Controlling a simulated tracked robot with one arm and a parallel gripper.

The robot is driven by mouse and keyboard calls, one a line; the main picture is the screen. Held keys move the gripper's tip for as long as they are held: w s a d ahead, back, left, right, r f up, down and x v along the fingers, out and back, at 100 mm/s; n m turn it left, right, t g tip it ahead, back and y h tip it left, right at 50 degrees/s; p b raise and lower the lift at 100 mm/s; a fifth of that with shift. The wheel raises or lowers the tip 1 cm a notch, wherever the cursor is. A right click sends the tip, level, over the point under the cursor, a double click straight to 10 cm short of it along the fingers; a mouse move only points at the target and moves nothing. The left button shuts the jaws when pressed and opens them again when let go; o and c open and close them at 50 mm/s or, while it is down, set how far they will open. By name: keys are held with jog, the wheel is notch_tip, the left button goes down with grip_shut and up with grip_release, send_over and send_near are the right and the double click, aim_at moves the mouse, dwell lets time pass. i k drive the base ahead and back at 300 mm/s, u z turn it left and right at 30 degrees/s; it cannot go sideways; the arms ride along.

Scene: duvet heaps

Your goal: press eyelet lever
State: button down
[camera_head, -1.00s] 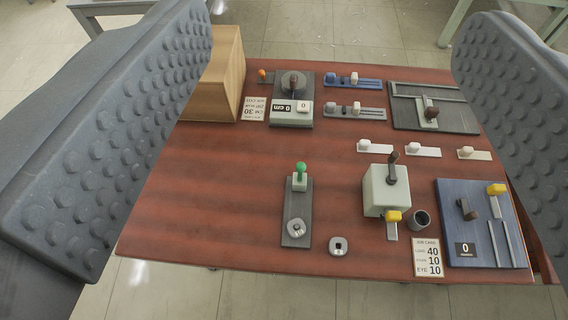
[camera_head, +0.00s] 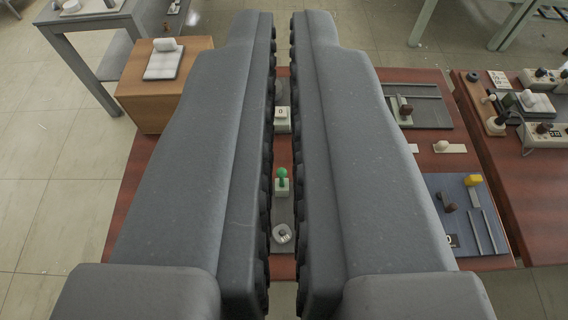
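My gripper (camera_head: 283,30) reaches forward over the red-brown table (camera_head: 136,195). Its two long grey fingers stand almost together, with a narrow gap and nothing held between them. Through the gap I see a green-knobbed lever (camera_head: 282,174) on a pale block, and a small whitish piece (camera_head: 281,234) on the same dark base plate (camera_head: 283,211). They lie on the table beyond the fingers, and I cannot tell if this is the eyelet lever. The grey-green box with a dark lever, seen earlier, is hidden behind the right finger.
A wooden box (camera_head: 150,98) stands at the back left. On the right are a dark framed plate (camera_head: 430,112), a white slider (camera_head: 445,147) and a blue board (camera_head: 470,215) with a yellow knob (camera_head: 473,180). Another table (camera_head: 490,140) with devices stands farther right.

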aim_at(282, 172)
jog(key=z, duration=2.25)
jog(key=k, duration=1)
jog(key=u, duration=1.7)
jog(key=i, duration=1)
jog(key=z, duration=0.05)
